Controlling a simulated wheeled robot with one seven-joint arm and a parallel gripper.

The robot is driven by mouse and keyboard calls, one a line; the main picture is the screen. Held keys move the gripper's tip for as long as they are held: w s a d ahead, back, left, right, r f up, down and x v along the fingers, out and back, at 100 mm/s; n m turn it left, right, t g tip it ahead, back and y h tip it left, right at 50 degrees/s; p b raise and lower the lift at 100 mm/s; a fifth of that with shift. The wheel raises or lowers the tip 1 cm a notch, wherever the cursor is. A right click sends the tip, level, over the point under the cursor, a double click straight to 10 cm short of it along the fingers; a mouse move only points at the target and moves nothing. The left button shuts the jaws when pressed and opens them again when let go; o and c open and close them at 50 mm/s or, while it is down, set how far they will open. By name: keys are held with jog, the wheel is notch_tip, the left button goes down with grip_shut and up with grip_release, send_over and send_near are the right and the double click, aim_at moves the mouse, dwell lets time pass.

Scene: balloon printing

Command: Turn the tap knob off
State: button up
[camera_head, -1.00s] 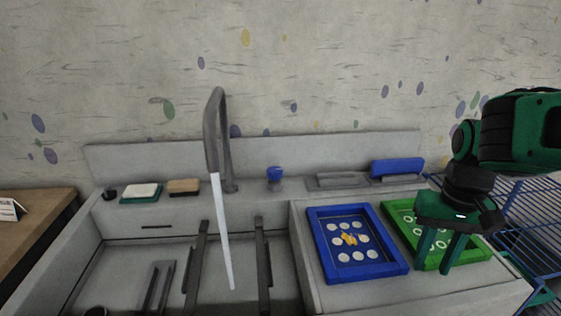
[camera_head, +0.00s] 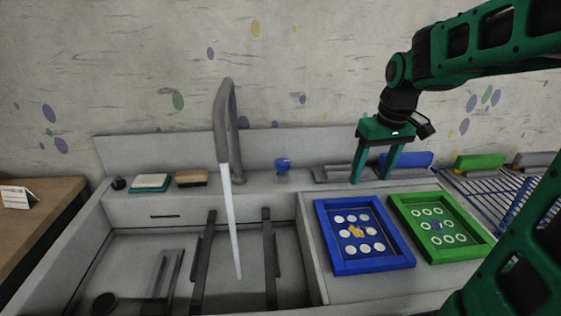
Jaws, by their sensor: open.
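The grey tap (camera_head: 224,120) rises from the back ledge of the sink, and a pale stream of water (camera_head: 231,220) falls from its spout into the basin. A blue tap knob (camera_head: 282,165) stands on a grey base on the ledge, to the right of the tap. My gripper (camera_head: 370,180) points down with its two green fingers apart and nothing between them. It is to the right of the knob, above the right part of the ledge, and does not touch the knob.
A blue framed screen (camera_head: 324,238) and a green framed screen (camera_head: 478,222) lie on the right counter. A blue-handled tool (camera_head: 412,159) is behind my gripper. A soap dish (camera_head: 150,188) and a brush (camera_head: 192,178) sit on the left ledge. A blue wire rack (camera_head: 515,205) stands at the right.

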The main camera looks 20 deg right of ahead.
jog(key=w+a+r+n+t+y, duration=0.1)
jog(key=w+a+n, duration=0.4)
jog(key=w, duration=0.8)
jog(key=n+y, duration=0.1)
jog(key=n, duration=0.1)
send_near(283, 161)
jog(key=shift+t, duration=0.3)
jog(key=x, duration=0.9)
jog(key=shift+s+f, duration=0.1)
jog(key=shift+s, duration=0.15)
jog(key=shift+c, duration=0.4)
